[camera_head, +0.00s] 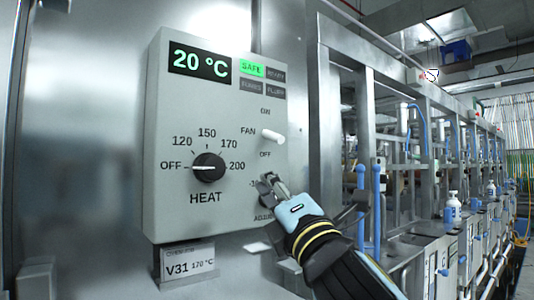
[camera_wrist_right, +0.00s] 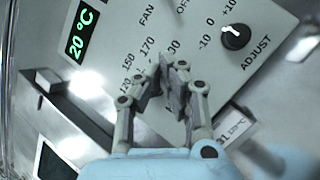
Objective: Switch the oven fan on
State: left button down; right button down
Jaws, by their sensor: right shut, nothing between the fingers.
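The grey control panel (camera_head: 215,110) is on the metal wall in the head view. Its white fan lever (camera_head: 271,136) sticks out between the ON label above and the OFF label below; I cannot tell its setting for sure. My right gripper (camera_head: 270,185) is shut and empty below the lever, in front of the panel's lower right, partly covering the ADJUST knob area. In the right wrist view the gripper (camera_wrist_right: 172,75) has its fingertips together over the panel (camera_wrist_right: 205,45); the lever is not seen there. My left gripper is not in view.
The HEAT knob (camera_head: 208,167) points to OFF. The display (camera_head: 200,62) reads 20 °C and the SAFE lamp (camera_head: 252,68) is green. The ADJUST knob (camera_wrist_right: 235,37) lies close to the fingers. A V31 label (camera_head: 188,262) is below the panel. Metal frames stand at right.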

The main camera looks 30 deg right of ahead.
aim_at(271, 133)
jog(key=p+x, duration=0.3)
jog(key=x, duration=0.7)
jog(key=shift+w+r, duration=0.1)
jog(key=shift+r, duration=0.15)
jog(key=d, duration=0.1)
jog(key=d+r, duration=0.1)
jog(key=d, duration=0.1)
jog(key=shift+s+d+r+p, duration=0.1)
jog(key=shift+s+r+p, duration=0.15)
jog(key=shift+s+p, duration=0.15)
jog(key=shift+s+r+p, duration=0.35)
jog(key=shift+r+p, duration=0.3)
jog(key=shift+p, duration=0.1)
jog(key=shift+r, duration=0.1)
jog(key=shift+s+d+r+p, duration=0.1)
jog(key=shift+s+r+p, duration=0.05)
jog(key=shift+r+p, duration=0.4)
jog(key=shift+s+r+p, duration=0.2)
jog(key=shift+r+p, duration=0.25)
jog(key=shift+p, duration=0.2)
jog(key=shift+f, duration=0.1)
